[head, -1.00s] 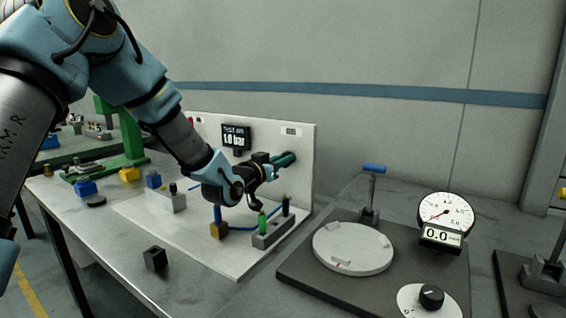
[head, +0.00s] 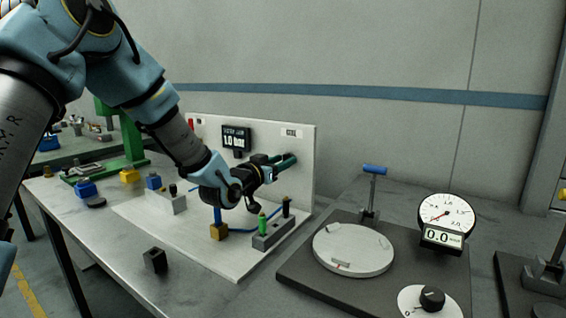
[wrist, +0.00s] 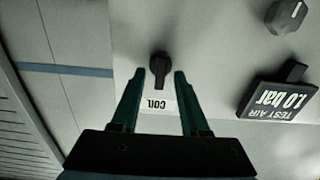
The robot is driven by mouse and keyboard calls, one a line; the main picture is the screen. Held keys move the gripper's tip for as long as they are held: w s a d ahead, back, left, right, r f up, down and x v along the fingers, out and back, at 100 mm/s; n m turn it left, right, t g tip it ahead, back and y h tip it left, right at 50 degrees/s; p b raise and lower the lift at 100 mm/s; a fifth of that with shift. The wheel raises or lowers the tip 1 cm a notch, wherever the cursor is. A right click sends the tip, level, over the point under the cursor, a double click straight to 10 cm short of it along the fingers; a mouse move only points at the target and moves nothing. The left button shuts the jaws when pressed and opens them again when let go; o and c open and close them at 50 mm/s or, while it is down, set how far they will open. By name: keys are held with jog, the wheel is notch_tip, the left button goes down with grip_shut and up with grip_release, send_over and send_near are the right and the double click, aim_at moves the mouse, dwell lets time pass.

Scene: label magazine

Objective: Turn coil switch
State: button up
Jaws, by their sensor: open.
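The coil switch is a small black knob (wrist: 160,68) on the white panel, seen in the wrist view with a COIL label (wrist: 158,104) beside it. My gripper (wrist: 155,75) is open, with one dark green finger on each side of the knob. The knob lies between the fingertips, and I see a gap on both sides. In the head view my gripper (head: 288,160) reaches the right part of the upright white panel (head: 300,145). There the knob is hidden behind the gripper, while the COIL label (head: 291,133) shows above it.
The test air display (head: 236,138) reading 1.0 bar and another knob (wrist: 285,15) are on the same panel. Blocks and a green-topped fixture (head: 262,222) stand below my arm. A round plate (head: 352,250) and a gauge (head: 446,212) are to the right.

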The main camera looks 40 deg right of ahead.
jog(key=b+v, duration=0.2)
jog(key=v, duration=0.8)
jog(key=shift+w+a, duration=0.1)
jog(key=shift+a, duration=0.05)
jog(key=w+a+f+n+t+y+p, duration=0.15)
jog(key=w+a+y, duration=0.25)
jog(key=a, duration=0.4)
jog(key=w+a+f+n+t+y, duration=0.1)
jog(key=w+a+f+n+y, duration=0.25)
jog(key=a, duration=0.35)
jog(key=w+a+f+n+t+y+p, duration=0.1)
jog(key=w+a+f+y, duration=0.2)
jog(key=a, duration=0.5)
jog(key=s+a+n+g+y+p, duration=0.1)
jog(key=s+a+n+g+y, duration=0.2)
jog(key=a, duration=0.9)
jog(key=s+a+n+g+y, duration=0.3)
jog(key=s+a, duration=0.4)
jog(key=a, duration=0.6)
jog(key=shift+s+f+n+y+p, duration=0.35)
jog(key=shift+f+n+p, duration=0.1)
jog(key=shift+n, duration=0.35)
jog(key=shift+o, duration=0.4)
jog(key=shift+g, duration=0.25)
